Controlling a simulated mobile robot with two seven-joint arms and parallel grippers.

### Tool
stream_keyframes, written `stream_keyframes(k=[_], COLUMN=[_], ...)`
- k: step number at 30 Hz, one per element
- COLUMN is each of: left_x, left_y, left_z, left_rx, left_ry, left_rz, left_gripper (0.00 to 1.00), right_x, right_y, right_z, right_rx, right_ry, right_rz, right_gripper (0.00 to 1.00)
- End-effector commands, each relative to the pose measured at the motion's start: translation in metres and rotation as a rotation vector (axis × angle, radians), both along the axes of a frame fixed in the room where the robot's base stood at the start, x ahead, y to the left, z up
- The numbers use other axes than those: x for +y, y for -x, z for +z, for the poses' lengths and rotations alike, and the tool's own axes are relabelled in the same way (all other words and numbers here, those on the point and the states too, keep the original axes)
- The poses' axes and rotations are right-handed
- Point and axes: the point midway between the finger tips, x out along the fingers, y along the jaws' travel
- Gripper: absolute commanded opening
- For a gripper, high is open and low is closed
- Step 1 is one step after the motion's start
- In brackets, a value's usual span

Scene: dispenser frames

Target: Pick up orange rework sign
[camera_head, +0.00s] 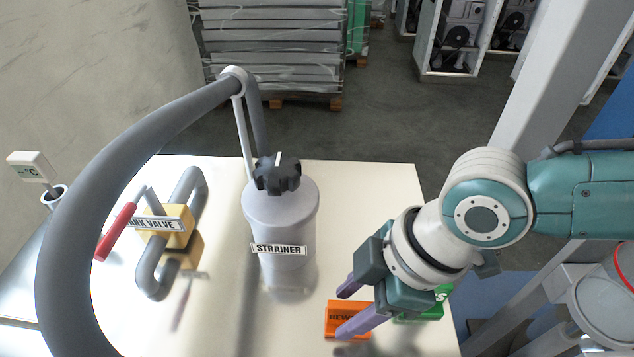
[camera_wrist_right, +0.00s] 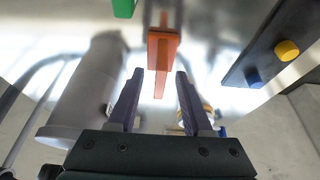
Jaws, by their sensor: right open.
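The orange rework sign (camera_head: 338,316) stands on the white table near its front right, partly hidden by my right gripper in the head view. In the right wrist view the orange sign (camera_wrist_right: 162,52) lies ahead of the fingertips, about midway between them. My right gripper (camera_head: 348,308) is open, its two purple fingers pointing at the sign from the right and above. I cannot tell whether a finger touches the sign. My left gripper is not in view.
A green sign (camera_head: 432,306) stands just right of the orange one, partly behind my gripper. The grey strainer (camera_head: 283,222) stands to the left. A yellow tank valve (camera_head: 167,226) with a red handle and a thick grey hose (camera_head: 70,225) are further left.

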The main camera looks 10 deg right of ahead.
Motion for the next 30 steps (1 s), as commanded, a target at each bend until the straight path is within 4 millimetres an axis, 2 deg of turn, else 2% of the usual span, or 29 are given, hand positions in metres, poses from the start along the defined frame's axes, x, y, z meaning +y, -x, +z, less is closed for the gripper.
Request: stream_keyframes(k=[7,20,30], left_x=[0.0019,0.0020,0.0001], left_y=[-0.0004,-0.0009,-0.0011], left_z=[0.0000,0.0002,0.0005], left_rx=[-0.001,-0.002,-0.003], left_ry=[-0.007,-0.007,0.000], left_rz=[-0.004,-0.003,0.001], left_gripper=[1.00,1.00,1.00], right_x=[0.0003,0.0001,0.0001], right_y=[0.0000,0.0002,0.0002], right_z=[-0.0011,-0.0009,-0.0009], right_rx=[0.000,0.000,0.001], right_ry=[0.000,0.001,0.001], right_rz=[0.000,0.000,-0.001], right_gripper=[0.49,0.01,0.00])
